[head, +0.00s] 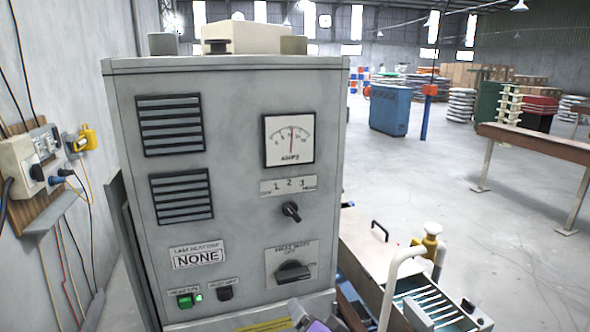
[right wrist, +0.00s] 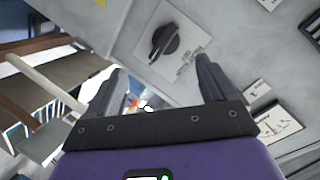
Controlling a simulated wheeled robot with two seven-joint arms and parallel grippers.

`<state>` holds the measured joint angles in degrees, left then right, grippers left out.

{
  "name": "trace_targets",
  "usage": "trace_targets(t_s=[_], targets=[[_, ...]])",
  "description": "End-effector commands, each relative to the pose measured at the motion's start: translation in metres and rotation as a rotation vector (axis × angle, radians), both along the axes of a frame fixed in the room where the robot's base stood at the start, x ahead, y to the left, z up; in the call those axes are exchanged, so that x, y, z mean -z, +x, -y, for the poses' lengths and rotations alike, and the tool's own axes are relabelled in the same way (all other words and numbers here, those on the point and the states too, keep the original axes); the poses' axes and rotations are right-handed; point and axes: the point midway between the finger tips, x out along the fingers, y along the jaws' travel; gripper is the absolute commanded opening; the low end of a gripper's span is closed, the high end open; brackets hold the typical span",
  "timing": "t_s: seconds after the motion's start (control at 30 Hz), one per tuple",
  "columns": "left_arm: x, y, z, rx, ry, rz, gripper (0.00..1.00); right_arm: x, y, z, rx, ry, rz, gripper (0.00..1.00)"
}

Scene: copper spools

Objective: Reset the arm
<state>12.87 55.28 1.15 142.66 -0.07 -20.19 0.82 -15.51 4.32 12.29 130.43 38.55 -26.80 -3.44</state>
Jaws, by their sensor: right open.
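My right gripper (right wrist: 158,76) is open in the right wrist view, with its two dark fingers wide apart and nothing between them. Its purple body (head: 318,326) just shows at the bottom edge of the head view, below the machine's front. The grey machine cabinet (head: 235,130) fills the left middle of the head view. A black rotary knob (head: 292,271) sits low on its front, and it also shows just beyond the fingers in the right wrist view (right wrist: 164,42). I cannot tell the exact gap. My left gripper is not in view.
An amp meter (head: 289,141) and a small selector knob (head: 291,211) are above. A lit green switch (head: 185,300) is at lower left. A white bent pipe (head: 398,280) and a grey slatted unit (head: 430,300) stand close at right. Open floor lies beyond.

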Motion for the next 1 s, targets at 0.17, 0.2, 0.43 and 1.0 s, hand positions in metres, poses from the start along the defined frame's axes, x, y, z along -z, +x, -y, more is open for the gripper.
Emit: trace_targets(t_s=[0.17, 0.2, 0.43, 1.0], targets=[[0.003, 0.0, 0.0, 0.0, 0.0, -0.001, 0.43, 0.123, 0.007, 0.018, -0.037, -0.126, -0.211, 0.85], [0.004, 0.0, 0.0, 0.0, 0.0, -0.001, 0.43, 0.154, 0.004, 0.023, -0.051, -0.153, -0.267, 0.85], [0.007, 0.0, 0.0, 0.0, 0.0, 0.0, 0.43, 0.317, -0.056, 0.052, -0.172, -0.256, -0.598, 0.85], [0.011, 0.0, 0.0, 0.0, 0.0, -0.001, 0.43, 0.463, -0.22, 0.064, -0.422, -0.232, -1.037, 0.85]])
